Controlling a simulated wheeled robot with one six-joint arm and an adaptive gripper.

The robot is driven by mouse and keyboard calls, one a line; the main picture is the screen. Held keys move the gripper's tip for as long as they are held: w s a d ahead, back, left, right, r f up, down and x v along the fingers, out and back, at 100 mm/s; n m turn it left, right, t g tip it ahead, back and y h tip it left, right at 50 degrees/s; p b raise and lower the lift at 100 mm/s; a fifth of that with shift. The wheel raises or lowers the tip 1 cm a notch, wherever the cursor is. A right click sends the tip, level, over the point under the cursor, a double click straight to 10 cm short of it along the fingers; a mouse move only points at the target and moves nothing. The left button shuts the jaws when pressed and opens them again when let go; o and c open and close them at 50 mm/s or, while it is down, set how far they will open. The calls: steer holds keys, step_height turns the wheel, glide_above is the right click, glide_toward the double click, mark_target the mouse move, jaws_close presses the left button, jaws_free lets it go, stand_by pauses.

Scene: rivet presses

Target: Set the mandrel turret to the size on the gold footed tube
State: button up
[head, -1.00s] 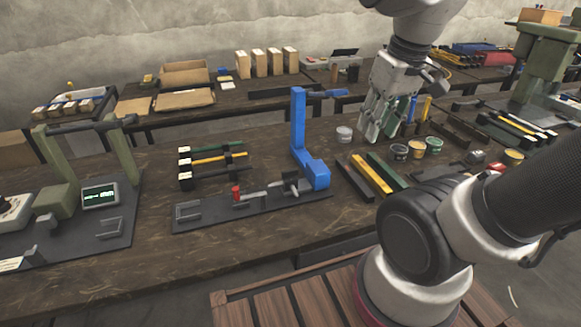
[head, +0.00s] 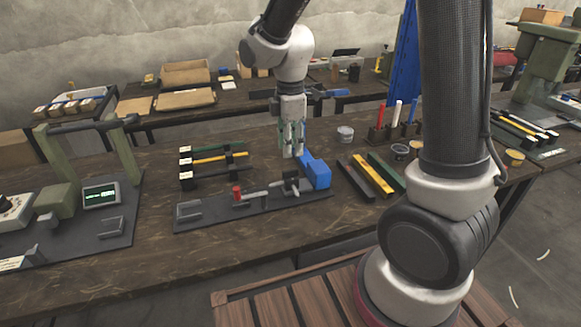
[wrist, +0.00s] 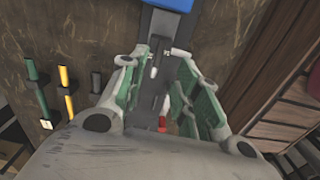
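A yellow-gold tube (head: 212,158) lies in dark end blocks on the bench, between a green and a dark tube. It also shows at the left in the wrist view (wrist: 64,76). A white round dial (head: 12,213) is at the far left by the green press; I cannot tell whether it is the mandrel turret, nor read its marks. My gripper (head: 292,152) points down above the blue press and its dark base plate, right of the tubes. In the wrist view its two green-padded fingers (wrist: 162,85) are apart, with nothing held between them.
A blue press (head: 317,174) stands on a dark base plate (head: 215,218) with a red knob. A green press frame with a small lit display (head: 100,194) is left. Yellow and green bars (head: 372,173) and several pots lie right. Bare bench (head: 160,175) shows between the presses.

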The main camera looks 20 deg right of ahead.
mark_target(291, 170)
steer(key=shift+f+n, duration=0.3)
steer(key=shift+f, duration=0.25)
step_height(291, 170, down, 7)
steer(key=shift+r, duration=0.15)
jaws_close()
